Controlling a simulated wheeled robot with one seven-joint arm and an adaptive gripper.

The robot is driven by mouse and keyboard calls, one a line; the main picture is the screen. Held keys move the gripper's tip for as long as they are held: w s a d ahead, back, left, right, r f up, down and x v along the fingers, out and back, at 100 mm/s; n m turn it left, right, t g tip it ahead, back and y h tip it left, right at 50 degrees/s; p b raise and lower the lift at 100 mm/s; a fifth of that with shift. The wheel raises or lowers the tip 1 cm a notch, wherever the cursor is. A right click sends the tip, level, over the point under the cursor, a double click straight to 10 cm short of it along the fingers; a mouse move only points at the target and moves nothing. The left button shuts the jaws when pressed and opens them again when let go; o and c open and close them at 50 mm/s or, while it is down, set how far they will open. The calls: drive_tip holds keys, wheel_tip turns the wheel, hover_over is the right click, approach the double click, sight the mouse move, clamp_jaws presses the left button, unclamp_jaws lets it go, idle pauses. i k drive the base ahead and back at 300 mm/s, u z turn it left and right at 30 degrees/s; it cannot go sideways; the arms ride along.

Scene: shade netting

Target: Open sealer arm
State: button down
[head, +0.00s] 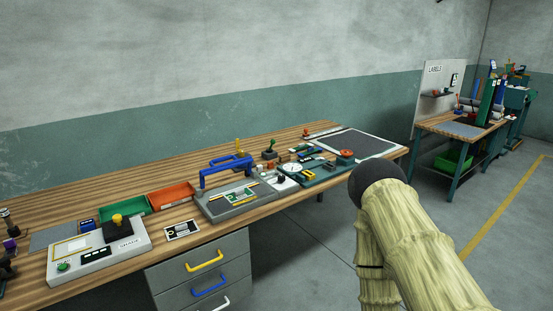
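The device that looks like the sealer (243,208) sits on the wooden bench near the middle, a grey flat base with a small labelled panel on its front. A blue bar (226,172), which looks like its arm, runs along the back of the base, roughly level and close above it. I cannot tell the bar's exact angle. My own arm reaches up from the lower right, well apart from the sealer. My gripper does not show.
A white device with a yellow knob (117,219) stands left on the bench (60,201). Green and orange trays (171,196) lie behind it. A teal fixture (322,172) and a dark mat (361,144) are to the right. Drawers (202,268) sit below. Floor (301,251) in front is open.

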sight(248, 160)
drive_tip(key=z, duration=0.8)
drive_tip(key=i, duration=1.15)
drive_tip(key=u, duration=1)
drive_tip(key=i, duration=0.65)
drive_tip(key=u, duration=0.7)
